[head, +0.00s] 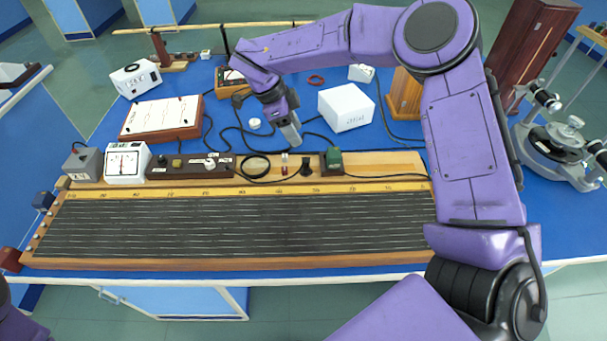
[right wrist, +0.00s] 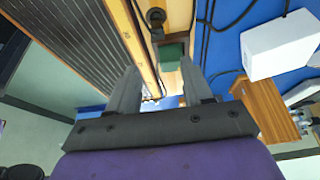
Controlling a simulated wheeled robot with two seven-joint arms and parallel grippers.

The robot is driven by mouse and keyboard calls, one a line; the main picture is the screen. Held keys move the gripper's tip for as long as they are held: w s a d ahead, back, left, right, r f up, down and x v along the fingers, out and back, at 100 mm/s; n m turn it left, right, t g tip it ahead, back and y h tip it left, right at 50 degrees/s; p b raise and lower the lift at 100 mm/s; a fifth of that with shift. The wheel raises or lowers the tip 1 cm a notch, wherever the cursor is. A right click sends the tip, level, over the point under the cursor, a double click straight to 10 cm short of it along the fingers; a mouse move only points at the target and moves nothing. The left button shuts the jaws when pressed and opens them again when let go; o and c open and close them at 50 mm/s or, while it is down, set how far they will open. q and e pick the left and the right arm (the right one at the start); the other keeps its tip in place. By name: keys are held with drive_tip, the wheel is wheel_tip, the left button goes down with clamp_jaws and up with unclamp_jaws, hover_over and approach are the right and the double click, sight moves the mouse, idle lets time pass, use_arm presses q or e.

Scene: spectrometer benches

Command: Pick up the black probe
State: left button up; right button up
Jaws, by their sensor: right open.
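A small black upright piece (head: 306,167), which looks like the black probe, stands on the wooden strip behind the long ruled board, just left of a green-topped block (head: 334,158). In the right wrist view a black round-ended piece (right wrist: 156,17) shows beyond the green block (right wrist: 172,54). My right gripper (head: 294,139) is above the bench, behind and slightly left of the black piece in the head view. Its two fingers (right wrist: 158,72) are apart with nothing held between them. My left gripper is out of view.
The long ruled board (head: 230,225) fills the bench front. A white box (head: 346,107) stands right of my right gripper. Black cables run over the blue top. A white dial meter (head: 127,162) and a dark control strip (head: 190,167) sit left; a spectrometer (head: 560,145) stands far right.

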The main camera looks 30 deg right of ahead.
sight(305, 160)
drive_tip(key=x, duration=0.3)
drive_tip(key=a+p+x, duration=0.1)
drive_tip(key=x, duration=0.3)
drive_tip(key=p+x, duration=0.1)
drive_tip(key=x, duration=0.3)
drive_tip(key=shift+w+a+f, duration=0.1)
drive_tip(key=shift+w+f, duration=0.15)
drive_tip(key=shift+f, duration=0.2)
drive_tip(key=shift+d+f, duration=0.2)
drive_tip(key=shift+f, duration=0.25)
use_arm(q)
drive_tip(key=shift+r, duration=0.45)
use_arm(e)
clamp_jaws()
